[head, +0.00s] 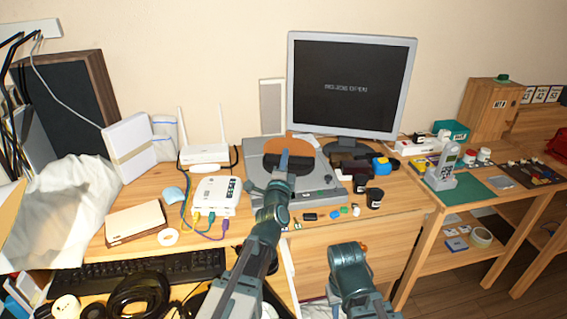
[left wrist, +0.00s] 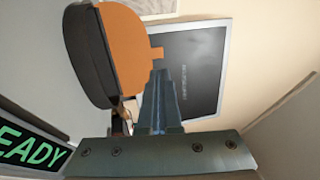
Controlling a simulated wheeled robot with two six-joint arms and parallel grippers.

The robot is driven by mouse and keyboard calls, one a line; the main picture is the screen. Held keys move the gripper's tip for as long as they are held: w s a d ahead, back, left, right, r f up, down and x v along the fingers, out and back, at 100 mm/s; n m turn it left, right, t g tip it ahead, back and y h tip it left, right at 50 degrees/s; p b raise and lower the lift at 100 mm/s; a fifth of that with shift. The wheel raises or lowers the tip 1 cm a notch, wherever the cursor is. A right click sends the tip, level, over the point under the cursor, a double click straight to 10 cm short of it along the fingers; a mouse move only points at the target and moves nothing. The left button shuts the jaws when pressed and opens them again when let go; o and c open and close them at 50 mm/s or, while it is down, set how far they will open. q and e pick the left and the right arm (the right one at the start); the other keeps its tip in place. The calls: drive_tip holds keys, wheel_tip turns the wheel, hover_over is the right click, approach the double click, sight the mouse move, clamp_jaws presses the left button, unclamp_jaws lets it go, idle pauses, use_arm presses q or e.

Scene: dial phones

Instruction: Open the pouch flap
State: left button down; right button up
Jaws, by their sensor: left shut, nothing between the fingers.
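In the left wrist view the pouch's dark side (left wrist: 88,55) and a broad orange face (left wrist: 130,48) with a small tab show close by. I cannot tell how far the flap is lifted. My left gripper (head: 284,154) is shut and empty, its fingertips in front of the pouch; they also show in the left wrist view (left wrist: 160,77), just below the orange tab.
The grey device (head: 318,195) lies under the pouch. A monitor (head: 352,85) stands behind. A white box with cables (head: 216,194) is at left, dark blocks and a blue item (head: 381,164) at right. Small coloured pieces lie along the desk's front. A READY display (left wrist: 32,148) shows at left.

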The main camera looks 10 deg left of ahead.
sight(290, 133)
use_arm(q)
drive_tip(key=w, duration=0.2)
drive_tip(key=w+r, duration=0.1)
drive_tip(key=w, duration=0.2)
drive_tip(key=w+p, duration=0.1)
drive_tip(key=w, duration=0.2)
drive_tip(key=shift+a+r, duration=0.2)
drive_tip(key=shift+a, duration=0.05)
drive_tip(key=shift+w, duration=0.2)
drive_tip(key=shift+w+r+p, duration=0.25)
drive_tip(key=shift+w+p, duration=0.05)
drive_tip(key=shift+w, duration=0.4)
drive_tip(key=shift+w+r+p, duration=0.25)
drive_tip(key=shift+w, duration=0.45)
drive_tip(key=shift+w+a, duration=0.15)
drive_tip(key=shift+w, duration=1.1)
drive_tip(key=shift+s+r, duration=0.1)
